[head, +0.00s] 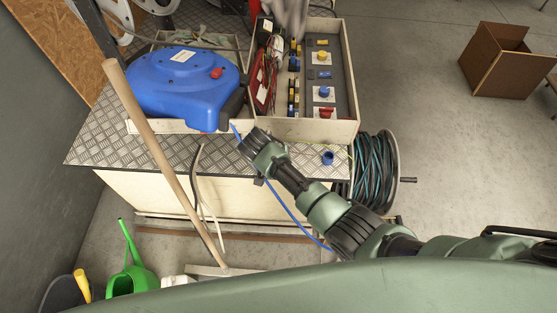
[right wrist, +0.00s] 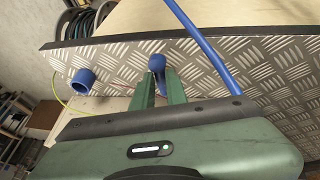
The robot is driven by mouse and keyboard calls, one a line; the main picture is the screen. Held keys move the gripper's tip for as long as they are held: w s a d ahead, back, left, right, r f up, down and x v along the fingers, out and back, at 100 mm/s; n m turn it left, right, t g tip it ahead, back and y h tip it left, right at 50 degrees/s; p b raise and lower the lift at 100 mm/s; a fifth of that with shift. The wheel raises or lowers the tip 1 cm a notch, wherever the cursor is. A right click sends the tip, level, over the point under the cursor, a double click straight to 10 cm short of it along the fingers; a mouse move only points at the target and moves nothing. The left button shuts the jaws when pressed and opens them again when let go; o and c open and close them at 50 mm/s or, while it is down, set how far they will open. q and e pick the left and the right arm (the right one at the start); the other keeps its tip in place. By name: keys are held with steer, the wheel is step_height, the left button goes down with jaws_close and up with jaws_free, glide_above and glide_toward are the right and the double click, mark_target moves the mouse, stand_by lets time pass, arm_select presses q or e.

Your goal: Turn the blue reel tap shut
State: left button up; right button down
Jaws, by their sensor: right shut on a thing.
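The blue reel (head: 183,80) sits at the back left of the checker-plate bench, with a small red knob (head: 217,73) on its top. I cannot tell whether that knob is its tap. My right gripper (head: 254,146) is over the bench's front edge, in front of the reel; its fingertips are hard to make out in the head view. In the right wrist view my right gripper (right wrist: 158,82) is shut on a small blue rounded piece (right wrist: 157,62) close above the plate. A blue hose (right wrist: 198,40) runs beside it.
A loose blue ring-like piece (head: 327,158) lies on the bench to the right. A wooden pole (head: 160,150) leans against the bench's front. A tool box (head: 347,125) with coloured knobs stands behind my arm. A cable drum (head: 375,172) is at the right.

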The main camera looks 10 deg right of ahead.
steer(key=shift+s+f, duration=0.45)
steer(key=c, duration=1.4)
jaws_free()
steer(key=shift+a+r, duration=0.1)
steer(key=shift+c, duration=0.2)
steer(key=shift+w+r, duration=0.1)
steer(key=shift+r, duration=0.05)
